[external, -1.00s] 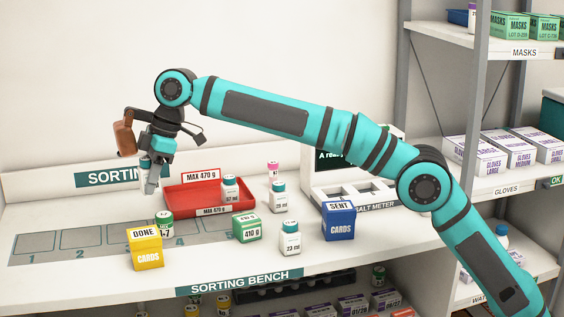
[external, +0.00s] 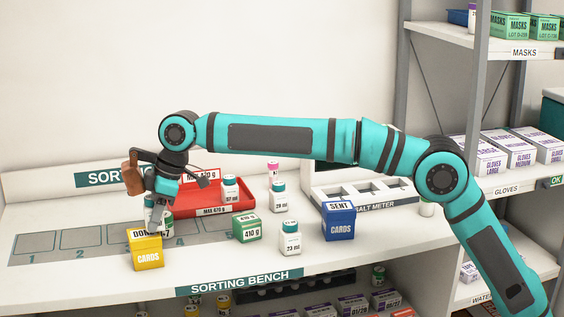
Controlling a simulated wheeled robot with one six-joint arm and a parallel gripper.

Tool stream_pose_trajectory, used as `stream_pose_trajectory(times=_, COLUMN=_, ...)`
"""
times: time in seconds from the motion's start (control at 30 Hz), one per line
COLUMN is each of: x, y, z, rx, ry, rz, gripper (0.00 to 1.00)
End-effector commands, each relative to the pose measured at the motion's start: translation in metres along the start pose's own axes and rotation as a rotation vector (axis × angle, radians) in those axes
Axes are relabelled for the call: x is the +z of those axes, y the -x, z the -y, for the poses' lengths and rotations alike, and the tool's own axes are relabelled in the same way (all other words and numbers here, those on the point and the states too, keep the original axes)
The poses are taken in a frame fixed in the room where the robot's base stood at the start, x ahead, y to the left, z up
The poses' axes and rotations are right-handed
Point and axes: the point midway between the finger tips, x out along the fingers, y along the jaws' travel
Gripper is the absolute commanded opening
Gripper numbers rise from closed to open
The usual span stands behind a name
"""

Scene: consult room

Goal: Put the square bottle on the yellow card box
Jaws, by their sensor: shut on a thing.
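The yellow card box (external: 148,254) stands at the front left of the sorting bench, with a raised DONE flap at its back. My gripper (external: 154,226) points down directly over the box, low at its DONE flap, and covers part of that lettering. It is shut on a small pale bottle (external: 151,214), taken to be the square bottle, which is mostly hidden by the fingers. I cannot tell whether the bottle touches the box.
A green-capped bottle (external: 169,220) stands close behind the box, partly hidden by my gripper. To the right are a red tray (external: 190,199) with a bottle, a green box (external: 246,229), white bottles (external: 290,240) and the blue SENT card box (external: 339,222). Numbered squares on the left are empty.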

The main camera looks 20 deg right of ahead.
Motion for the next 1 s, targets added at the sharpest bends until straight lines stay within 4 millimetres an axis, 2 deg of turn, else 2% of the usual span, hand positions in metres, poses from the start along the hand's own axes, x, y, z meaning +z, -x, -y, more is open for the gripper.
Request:
stream_pose_trajectory(times=0.43, x=0.004, y=-0.009, z=0.0, rx=0.0, ry=0.001, rz=0.0, gripper=0.14)
stream_pose_trajectory(times=0.47, x=0.004, y=-0.009, z=0.0, rx=0.0, ry=0.001, rz=-0.001, gripper=0.45)
stream_pose_trajectory(times=0.53, x=0.003, y=-0.009, z=0.0, rx=0.0, ry=0.001, rz=-0.001, gripper=0.59)
stream_pose_trajectory(times=0.87, x=0.003, y=-0.007, z=0.0, rx=0.001, ry=0.001, rz=-0.001, gripper=0.61)
stream_pose_trajectory(times=1.0, x=0.002, y=0.004, z=0.0, rx=0.001, ry=0.001, rz=-0.002, gripper=0.61)
